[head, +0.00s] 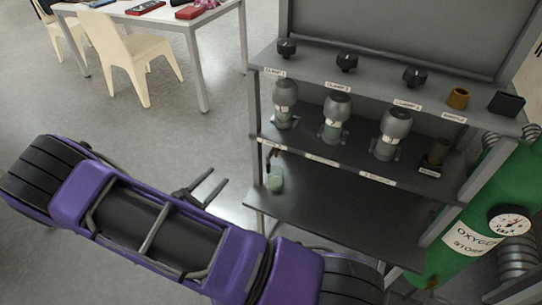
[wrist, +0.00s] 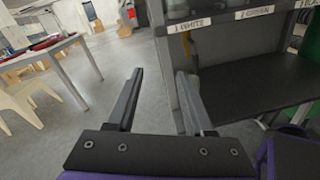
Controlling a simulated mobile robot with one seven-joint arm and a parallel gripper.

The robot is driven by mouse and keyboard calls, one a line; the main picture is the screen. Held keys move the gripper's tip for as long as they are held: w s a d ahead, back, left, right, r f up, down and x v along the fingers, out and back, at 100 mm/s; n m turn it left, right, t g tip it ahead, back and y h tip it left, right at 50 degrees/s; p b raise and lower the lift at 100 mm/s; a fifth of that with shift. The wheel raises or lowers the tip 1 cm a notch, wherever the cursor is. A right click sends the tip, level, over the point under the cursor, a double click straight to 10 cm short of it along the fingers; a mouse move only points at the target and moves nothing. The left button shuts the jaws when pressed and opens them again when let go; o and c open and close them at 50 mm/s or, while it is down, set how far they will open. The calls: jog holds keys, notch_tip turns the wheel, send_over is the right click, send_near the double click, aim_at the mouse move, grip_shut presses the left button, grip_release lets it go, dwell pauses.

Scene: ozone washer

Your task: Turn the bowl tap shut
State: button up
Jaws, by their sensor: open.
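I cannot make out for sure which part is the bowl tap. A small pale green glass piece (head: 275,181) stands at the left end of the rack's lower shelf (head: 345,212) in the head view, with a dark, thin part just above it; its details are too small to tell. My gripper (head: 219,177) is open and empty, left of the rack and apart from it. In the wrist view my gripper (wrist: 160,73) has its two fingers spread, with floor between them and the rack's post close by the right finger.
The grey rack carries several black knobs on its top shelf and grey-capped units on its middle shelf. A green oxygen tank (head: 470,225) stands at the right. A white table (head: 170,20) and cream chair (head: 125,55) are at the back left.

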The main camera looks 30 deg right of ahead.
jog(key=n+g+h, duration=0.1)
jog(key=n, duration=0.1)
send_near(267, 165)
jog(key=b+x, duration=0.1)
jog(key=x, duration=1)
jog(key=shift+a, duration=0.1)
grip_shut()
jog(key=shift+f, duration=0.1)
dwell(0.9)
